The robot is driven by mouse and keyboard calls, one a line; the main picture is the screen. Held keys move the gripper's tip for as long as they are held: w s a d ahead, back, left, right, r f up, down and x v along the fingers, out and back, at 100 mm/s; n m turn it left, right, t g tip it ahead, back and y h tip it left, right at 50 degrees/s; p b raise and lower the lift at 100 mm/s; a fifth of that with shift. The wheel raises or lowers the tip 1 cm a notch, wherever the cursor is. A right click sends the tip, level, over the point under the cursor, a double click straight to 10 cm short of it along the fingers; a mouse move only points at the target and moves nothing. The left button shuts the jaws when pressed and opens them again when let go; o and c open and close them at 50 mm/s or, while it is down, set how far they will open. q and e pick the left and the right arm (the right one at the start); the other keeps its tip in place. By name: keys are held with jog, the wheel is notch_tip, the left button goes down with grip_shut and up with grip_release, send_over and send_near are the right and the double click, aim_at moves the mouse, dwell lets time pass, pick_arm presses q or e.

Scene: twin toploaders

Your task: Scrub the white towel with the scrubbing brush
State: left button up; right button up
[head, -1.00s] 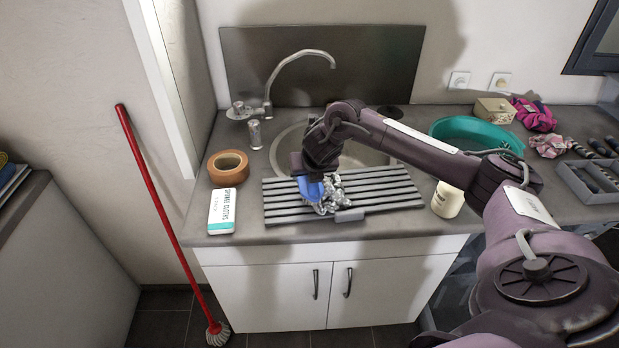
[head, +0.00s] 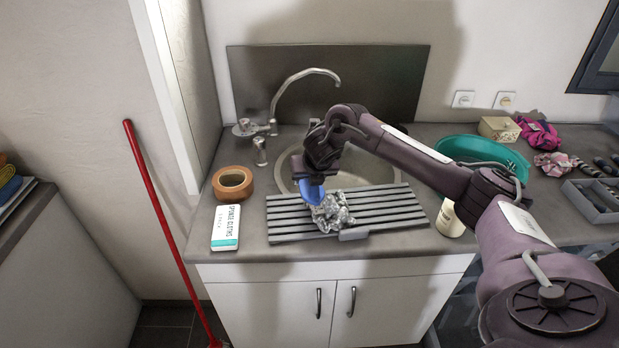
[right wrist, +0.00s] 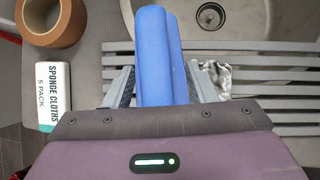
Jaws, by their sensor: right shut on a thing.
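The scrubbing brush is blue and shows in the head view (head: 311,192) and in the right wrist view (right wrist: 160,58). My right gripper (head: 309,183) is shut on it, with a finger on each side in the right wrist view (right wrist: 160,88). The towel (head: 331,212) is a crumpled white-grey heap on the ribbed drainboard (head: 395,212). The brush is at the towel's upper left edge; I cannot tell whether they touch. In the right wrist view the towel (right wrist: 215,74) is partly hidden behind the right finger. My left gripper is not in view.
The sink (head: 372,168) lies behind the drainboard, with a tap (head: 300,78). A tape roll (head: 232,183) and a sponge cloths pack (head: 226,228) are at left. A cream bottle (head: 450,222), teal basin (head: 480,150) and grey tray (head: 595,203) are at right.

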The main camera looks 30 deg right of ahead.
notch_tip(320, 180, up, 8)
jog(key=p, duration=0.5)
jog(key=shift+f+p, duration=0.1)
jog(key=shift+p, duration=0.3)
jog(key=shift+f, duration=0.1)
